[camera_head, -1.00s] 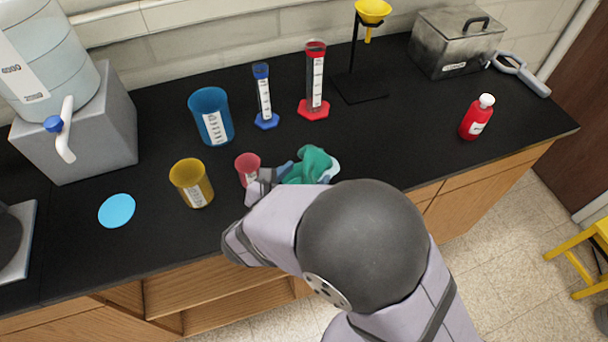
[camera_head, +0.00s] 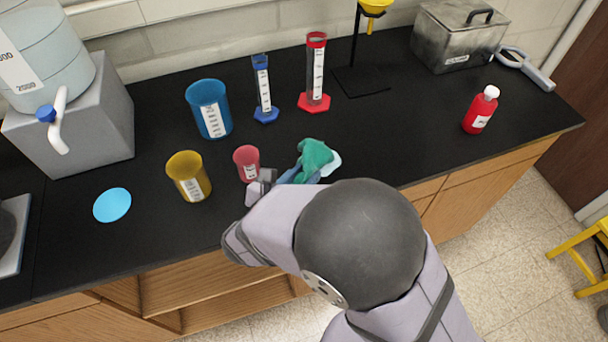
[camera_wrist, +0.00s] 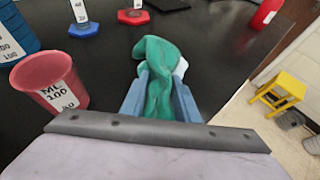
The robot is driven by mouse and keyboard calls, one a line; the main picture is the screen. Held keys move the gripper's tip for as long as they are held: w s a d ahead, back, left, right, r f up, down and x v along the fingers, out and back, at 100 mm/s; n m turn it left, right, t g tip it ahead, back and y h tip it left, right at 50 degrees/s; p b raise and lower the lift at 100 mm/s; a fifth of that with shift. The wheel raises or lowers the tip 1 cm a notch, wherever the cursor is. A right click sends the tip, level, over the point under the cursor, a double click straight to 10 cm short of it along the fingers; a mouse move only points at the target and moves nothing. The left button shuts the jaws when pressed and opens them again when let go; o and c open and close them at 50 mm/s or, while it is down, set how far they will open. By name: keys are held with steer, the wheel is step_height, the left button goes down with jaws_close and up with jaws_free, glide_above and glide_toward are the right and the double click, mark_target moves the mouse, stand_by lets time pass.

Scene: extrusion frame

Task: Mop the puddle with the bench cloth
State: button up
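The green bench cloth (camera_head: 315,157) lies bunched near the counter's front edge. In the wrist view, the cloth (camera_wrist: 158,62) is pinched between the two blue-grey fingers of my gripper (camera_wrist: 160,92), which press on it from both sides. In the head view, my gripper (camera_head: 296,173) is partly hidden by my own arm. A flat, light blue round puddle (camera_head: 112,205) lies on the black counter at the left, well away from the cloth. A small white patch (camera_wrist: 181,68) shows beside the cloth; I cannot tell what it is.
A pink beaker (camera_head: 246,163) stands close left of my gripper. A yellow beaker (camera_head: 188,177) stands between it and the puddle. A blue beaker (camera_head: 209,108) and two cylinders (camera_head: 264,90) (camera_head: 315,75) stand behind. A red bottle (camera_head: 480,110) is at the right.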

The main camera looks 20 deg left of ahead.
steer(key=shift+d+f, duration=0.1)
steer(key=shift+f, duration=0.05)
jaws_close()
steer(key=shift+r+p, duration=0.6)
steer(key=shift+p, duration=1.3)
steer(key=shift+p, duration=0.4)
